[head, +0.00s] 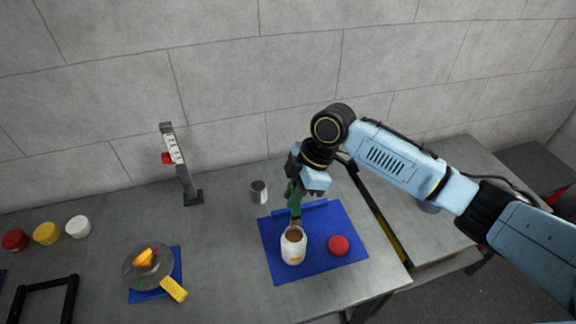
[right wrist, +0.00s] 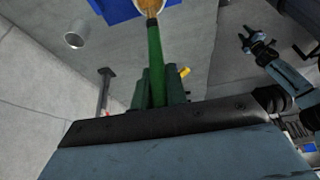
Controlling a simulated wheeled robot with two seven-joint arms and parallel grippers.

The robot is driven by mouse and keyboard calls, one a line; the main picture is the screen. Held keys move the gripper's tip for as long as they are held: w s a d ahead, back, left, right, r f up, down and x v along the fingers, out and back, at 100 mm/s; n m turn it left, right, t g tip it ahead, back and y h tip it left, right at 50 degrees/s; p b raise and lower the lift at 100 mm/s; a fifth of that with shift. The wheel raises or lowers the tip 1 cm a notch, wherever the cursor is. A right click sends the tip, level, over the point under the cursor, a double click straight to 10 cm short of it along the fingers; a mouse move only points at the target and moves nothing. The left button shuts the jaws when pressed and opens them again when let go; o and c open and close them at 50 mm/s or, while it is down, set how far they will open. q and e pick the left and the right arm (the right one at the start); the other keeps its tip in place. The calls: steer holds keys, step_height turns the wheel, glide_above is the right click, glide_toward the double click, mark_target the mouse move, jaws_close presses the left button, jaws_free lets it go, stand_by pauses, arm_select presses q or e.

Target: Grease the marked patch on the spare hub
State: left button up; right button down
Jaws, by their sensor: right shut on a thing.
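My right gripper (head: 296,188) is shut on a green-handled brush (head: 295,203), held upright over the jar. The brush's green handle (right wrist: 154,60) also shows in the right wrist view. Its lower end reaches the mouth of an open white jar (head: 293,250) with amber contents; how deep it sits is hidden. A round red cap (head: 339,245) lies right of the jar. A grey round hub (head: 140,271) with an orange piece on top sits on a small blue mat at left. A greenish spot shows on its near side. My left gripper (right wrist: 254,40) appears open and empty in the right wrist view.
A blue mat (head: 267,232) bears the jar and cap. A grey metal cup (head: 259,192) and an upright stand (head: 186,180) are behind. Red (head: 15,240), yellow (head: 46,233) and white (head: 78,227) round pieces lie at far left. A yellow block (head: 174,289) touches the hub's mat.

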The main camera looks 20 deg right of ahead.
mark_target(292, 214)
steer(key=shift+w+a+r, duration=0.1)
steer(key=shift+w+r, duration=0.05)
steer(key=shift+n, duration=0.3)
step_height(292, 214, down, 2)
steer(key=shift+b, duration=1.05)
step_height(292, 214, down, 4)
steer(key=b, duration=0.4)
steer(key=shift+b, duration=0.35)
steer(key=shift+f, duration=0.5)
steer(key=shift+s+f, duration=0.15)
steer(key=shift+s, duration=0.05)
stand_by(1.1)
steer(key=shift+p, duration=0.3)
